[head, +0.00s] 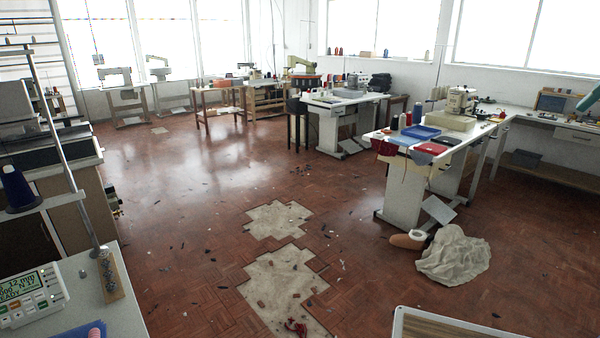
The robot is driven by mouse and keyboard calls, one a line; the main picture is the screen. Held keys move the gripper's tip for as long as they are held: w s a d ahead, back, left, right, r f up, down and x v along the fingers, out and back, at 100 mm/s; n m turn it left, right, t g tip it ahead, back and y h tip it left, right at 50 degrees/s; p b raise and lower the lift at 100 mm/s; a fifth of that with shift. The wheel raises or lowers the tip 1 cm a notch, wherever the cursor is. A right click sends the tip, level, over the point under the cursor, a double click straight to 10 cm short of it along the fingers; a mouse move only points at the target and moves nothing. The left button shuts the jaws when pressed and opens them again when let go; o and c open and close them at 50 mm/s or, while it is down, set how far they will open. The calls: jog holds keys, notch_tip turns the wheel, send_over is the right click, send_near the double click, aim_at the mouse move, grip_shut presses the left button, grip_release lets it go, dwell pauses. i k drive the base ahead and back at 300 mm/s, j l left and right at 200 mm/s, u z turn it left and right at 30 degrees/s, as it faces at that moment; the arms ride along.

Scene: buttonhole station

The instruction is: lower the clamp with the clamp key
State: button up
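A control panel (32,296) with a lit green display and several small keys, some coloured, sits at the lower left on a pale worktop (115,320). The display text is partly cut off by the picture's left edge; "12 mm" and "READY" can be read. The key labels are too small to read, so I cannot tell which one is the clamp key. I cannot make out the clamp in this view. My gripper is not in view.
A thread stand with a dark blue cone (18,188) rises at the left. Sewing tables (405,165) stand at the right and back. A crumpled white cloth (454,256) and a brown cone (408,240) lie on the floor. The middle floor is mostly open, with bare patches (283,284) and scraps.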

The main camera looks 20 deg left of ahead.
aim_at(31, 309)
jog(key=i+u, duration=0.3)
jog(key=i, duration=0.2)
jog(key=i+u, duration=0.3)
jog(key=i, duration=0.2)
jog(key=i+l+u, duration=0.2)
jog(key=i+u, duration=0.15)
jog(key=i+j+u, duration=0.15)
jog(key=i+u, duration=0.45)
jog(key=u, duration=0.25)
jog(key=i+u, duration=0.4)
jog(key=i+l+u, duration=0.15)
jog(key=u, duration=0.25)
jog(key=i+l+u, duration=0.25)
jog(key=u, duration=0.15)
jog(key=i+u, duration=0.2)
jog(key=u, duration=0.2)
jog(key=i+u, duration=0.2)
jog(key=u, duration=0.25)
jog(key=i+l+u, duration=0.1)
jog(key=u, duration=0.3)
jog(key=i+l+u, duration=0.2)
jog(key=u, duration=0.2)
jog(key=i+l+u, duration=0.2)
jog(key=u, duration=0.2)
